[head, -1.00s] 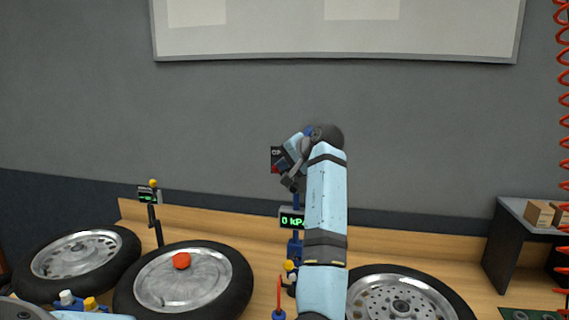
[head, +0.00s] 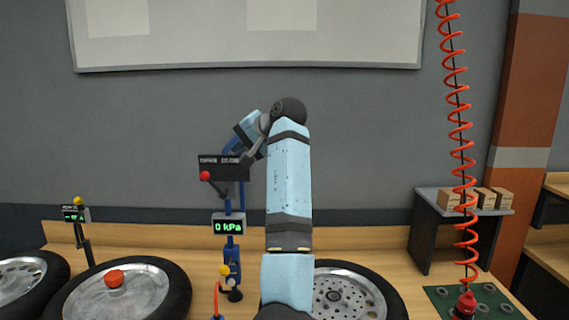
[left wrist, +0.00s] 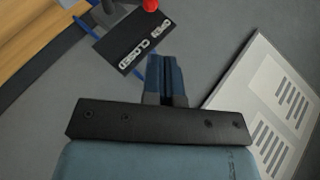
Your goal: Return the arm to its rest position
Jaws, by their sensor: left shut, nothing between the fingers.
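My left arm rises from the bottom middle of the head view and bends at the top. Its gripper (head: 231,146) points down and left, just above a dark valve panel (head: 235,172) marked open and close. In the left wrist view the blue fingers (left wrist: 166,80) are together with nothing between them. The panel (left wrist: 134,40) shows beyond them, apart from the fingertips as far as I can tell. Its lever with a red knob (head: 204,176) points left. My right gripper is not in view.
A gauge reading 0 kPa (head: 228,226) stands on a blue post below the panel. Wheels with tyres (head: 175,293) lie along the front. A red coiled hose (head: 461,128) hangs at the right, near a dark stand (head: 427,230) with small boxes. A whiteboard (head: 390,68) hangs on the wall.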

